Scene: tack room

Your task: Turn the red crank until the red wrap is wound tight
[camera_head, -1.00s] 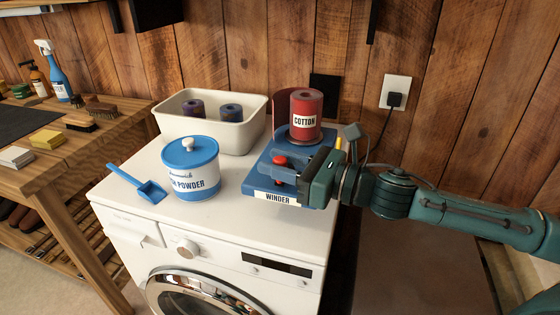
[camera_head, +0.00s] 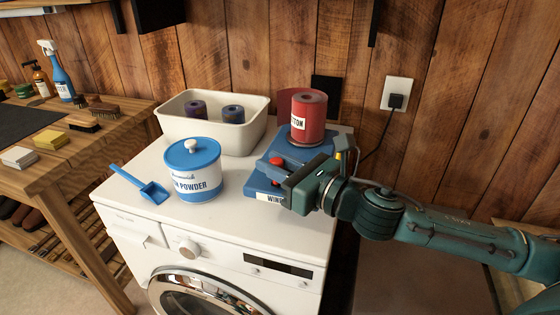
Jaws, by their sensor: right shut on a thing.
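The red wrap (camera_head: 312,112) is a roll labelled as cotton, standing upright on the blue winder (camera_head: 308,153) on top of the washing machine. A loose red flap shows behind the roll's left side. The red crank (camera_head: 277,161) shows as a red knob at the winder's front left. My right gripper (camera_head: 272,172) reaches in from the right, low over the winder's front, and is shut on the crank. Its hand hides part of the crank and part of the winder's label. My left gripper is not in view.
A blue-and-white powder tub (camera_head: 196,182) and a blue scoop (camera_head: 143,186) sit left of the winder on the washing machine (camera_head: 240,232). A cream bin (camera_head: 237,138) with two dark rolls stands behind. A plugged outlet (camera_head: 397,94) is on the wooden wall.

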